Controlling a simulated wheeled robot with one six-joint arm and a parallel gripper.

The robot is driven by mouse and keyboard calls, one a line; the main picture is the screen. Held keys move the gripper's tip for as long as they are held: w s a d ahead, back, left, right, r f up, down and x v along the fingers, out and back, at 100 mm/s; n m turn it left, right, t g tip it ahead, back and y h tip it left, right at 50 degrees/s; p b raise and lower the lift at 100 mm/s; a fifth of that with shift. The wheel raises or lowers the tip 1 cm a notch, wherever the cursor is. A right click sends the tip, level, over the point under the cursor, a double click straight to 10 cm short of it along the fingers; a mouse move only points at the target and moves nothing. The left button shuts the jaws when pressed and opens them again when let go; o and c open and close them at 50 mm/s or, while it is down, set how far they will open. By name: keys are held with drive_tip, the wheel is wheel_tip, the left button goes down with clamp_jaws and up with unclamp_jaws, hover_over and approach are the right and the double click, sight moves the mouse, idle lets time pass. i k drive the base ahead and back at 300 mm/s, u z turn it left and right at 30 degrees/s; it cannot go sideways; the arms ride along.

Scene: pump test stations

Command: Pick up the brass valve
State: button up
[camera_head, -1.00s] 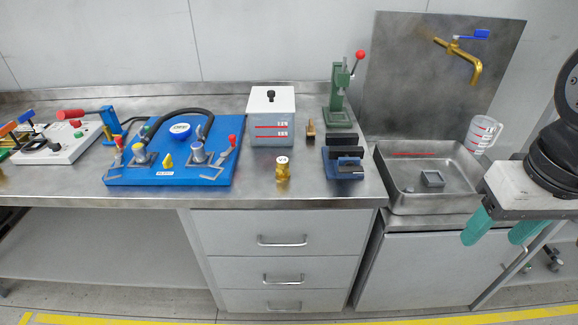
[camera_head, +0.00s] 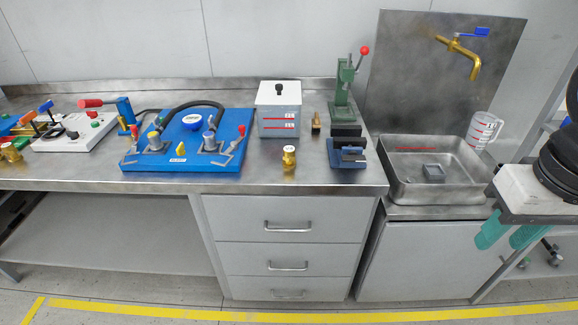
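A brass valve (camera_head: 289,158) with a round white top stands upright on the steel bench, near its front edge and in front of the lidded grey box. Another brass piece (camera_head: 11,152), partly similar, stands at the far left of the bench, close to the picture's edge.
A blue test board (camera_head: 190,165) with a hose lies left of the valve. The lidded box (camera_head: 279,110) stands behind it, and a dark blue vise-like block (camera_head: 348,155) and green press (camera_head: 343,95) stand right. A steel sink (camera_head: 398,185) holds a small grey block.

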sight(289, 161)
drive_tip(key=z, duration=0.35)
drive_tip(key=k, duration=0.1)
drive_tip(key=u, duration=0.65)
drive_tip(key=i, duration=0.95)
drive_tip(key=z, duration=0.15)
